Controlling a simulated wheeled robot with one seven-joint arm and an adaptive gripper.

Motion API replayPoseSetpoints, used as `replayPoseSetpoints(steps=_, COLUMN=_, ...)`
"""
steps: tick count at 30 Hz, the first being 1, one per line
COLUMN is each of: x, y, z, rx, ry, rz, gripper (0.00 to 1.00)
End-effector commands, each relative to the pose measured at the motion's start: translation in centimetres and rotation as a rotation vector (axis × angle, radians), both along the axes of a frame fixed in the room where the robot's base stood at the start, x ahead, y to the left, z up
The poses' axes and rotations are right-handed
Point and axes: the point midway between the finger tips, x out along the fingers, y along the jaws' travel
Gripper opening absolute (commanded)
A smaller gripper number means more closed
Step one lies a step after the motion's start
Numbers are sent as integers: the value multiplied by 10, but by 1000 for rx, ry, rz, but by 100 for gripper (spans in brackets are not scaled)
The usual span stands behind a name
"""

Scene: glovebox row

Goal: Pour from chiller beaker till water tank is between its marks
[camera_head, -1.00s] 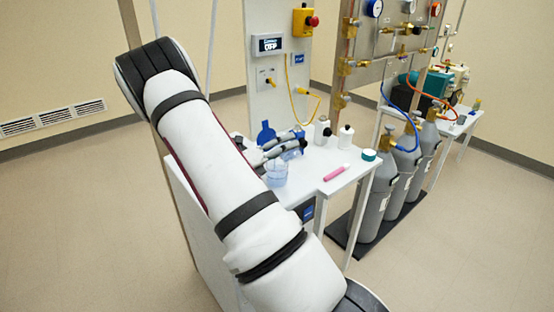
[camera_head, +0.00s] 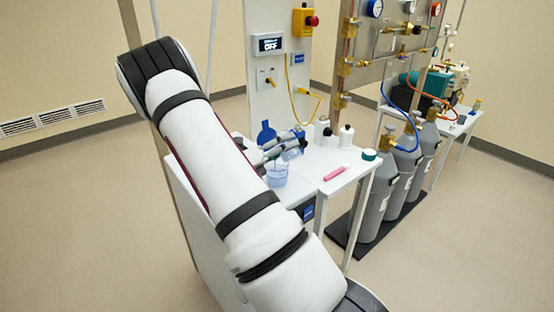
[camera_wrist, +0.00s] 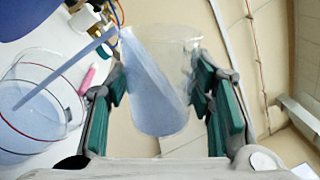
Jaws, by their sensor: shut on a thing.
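My gripper (camera_wrist: 165,100) is shut on the clear chiller beaker (camera_wrist: 160,112), with its teal-padded fingers on either side. The beaker is tipped over and holds pale blue water. A pale blue stream (camera_wrist: 62,70) runs from its lip into the clear round water tank (camera_wrist: 78,112) at the left of the wrist view. In the head view the beaker (camera_head: 292,154) is tilted above and beside the tank (camera_head: 277,174), and my forearm hides part of the bench.
A blue open lid (camera_head: 266,132) stands behind the gripper. White bottles (camera_head: 346,136), a pink pen-like item (camera_head: 336,173) and a teal-capped jar (camera_head: 369,155) sit to the right on the white bench (camera_head: 325,187). Gas cylinders (camera_head: 404,180) stand beyond the bench.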

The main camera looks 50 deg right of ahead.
Motion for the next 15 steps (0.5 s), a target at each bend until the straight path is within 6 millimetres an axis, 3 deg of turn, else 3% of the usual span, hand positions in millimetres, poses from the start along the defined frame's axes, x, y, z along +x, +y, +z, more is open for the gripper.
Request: replayPoseSetpoints(steps=15, x=0, y=0, z=-1, rx=7, ry=28, rz=0, gripper=16)
